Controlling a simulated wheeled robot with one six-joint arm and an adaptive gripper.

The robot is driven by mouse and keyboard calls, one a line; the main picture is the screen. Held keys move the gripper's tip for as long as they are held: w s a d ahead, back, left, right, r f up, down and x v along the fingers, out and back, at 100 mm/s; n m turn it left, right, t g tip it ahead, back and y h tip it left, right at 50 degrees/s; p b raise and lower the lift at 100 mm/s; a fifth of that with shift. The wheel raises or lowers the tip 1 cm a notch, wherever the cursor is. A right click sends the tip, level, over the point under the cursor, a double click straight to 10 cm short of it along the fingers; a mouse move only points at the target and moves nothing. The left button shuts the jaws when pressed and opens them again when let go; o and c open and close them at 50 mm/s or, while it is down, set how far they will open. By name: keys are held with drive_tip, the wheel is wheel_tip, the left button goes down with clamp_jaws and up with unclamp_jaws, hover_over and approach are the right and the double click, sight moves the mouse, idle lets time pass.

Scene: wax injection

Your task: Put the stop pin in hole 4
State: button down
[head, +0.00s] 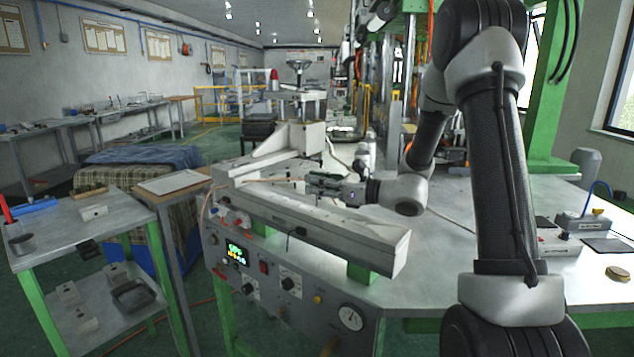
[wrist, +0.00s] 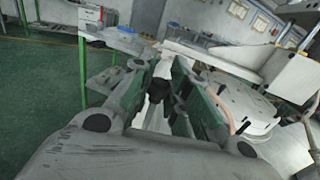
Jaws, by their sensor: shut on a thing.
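My gripper (head: 318,181) is above the long pale beam of the bench machine, pointing left in the head view. In the wrist view its two green-grey fingers (wrist: 159,72) are closed around a small dark piece (wrist: 159,90), which I take to be the stop pin. The fingers hide much of it, and its tip is not clear. The pin cannot be made out in the head view. The pale machine bed (head: 330,222) lies below and in front of the gripper. I cannot make out hole 4 or any hole numbers in either view.
A control panel (head: 265,272) with a lit display and a gauge (head: 350,317) fronts the machine. A thin copper-coloured hose (wrist: 222,110) runs close to the right finger. A side table (head: 130,222) stands at left. The right of the metal bench top is partly clear.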

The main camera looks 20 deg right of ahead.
drive_tip(key=shift+s+f, duration=0.1)
drive_tip(key=shift+f, duration=1.25)
drive_tip(key=c, duration=1.3)
unclamp_jaws()
drive_tip(key=shift+s+f, duration=0.1)
drive_tip(key=v, duration=1.2)
drive_tip(key=shift+r, duration=0.3)
